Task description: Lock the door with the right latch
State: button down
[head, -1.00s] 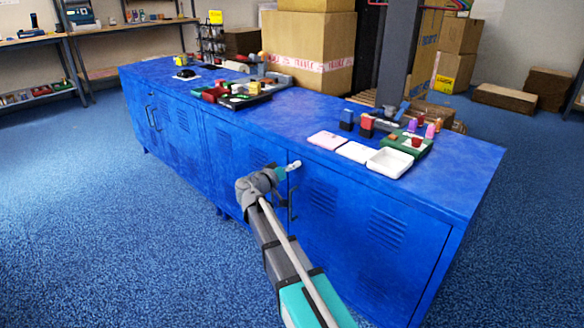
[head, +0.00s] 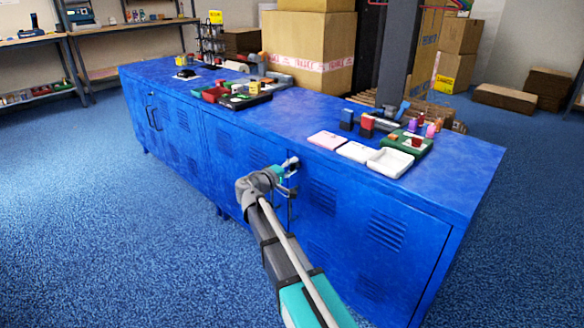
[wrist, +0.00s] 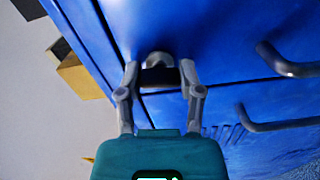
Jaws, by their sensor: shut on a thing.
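The blue cabinet (head: 420,195) stands with its louvred doors facing me. In the wrist view, a small grey latch (wrist: 160,57) with a dark part below it sits on the blue front, close to a door seam. My gripper (wrist: 159,72) has one finger on each side of this latch and is shut on it. In the head view my gripper (head: 291,170) is at the upper door front, and its fingers hide most of the latch. Two bent door handles (wrist: 287,63) show to the right in the wrist view, apart from the fingers. The latch's exact angle is hard to tell.
The cabinet top carries white trays (head: 391,162), a pink tray (head: 327,139), a green tray (head: 408,142) and several small coloured items. Large cardboard boxes (head: 308,45) stand behind. The blue carpet (head: 130,240) in front of the cabinet is clear.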

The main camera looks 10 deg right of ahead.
jog(key=shift+n, duration=0.8)
jog(key=shift+c, duration=1.2)
grip_release()
jog(key=v, duration=1.2)
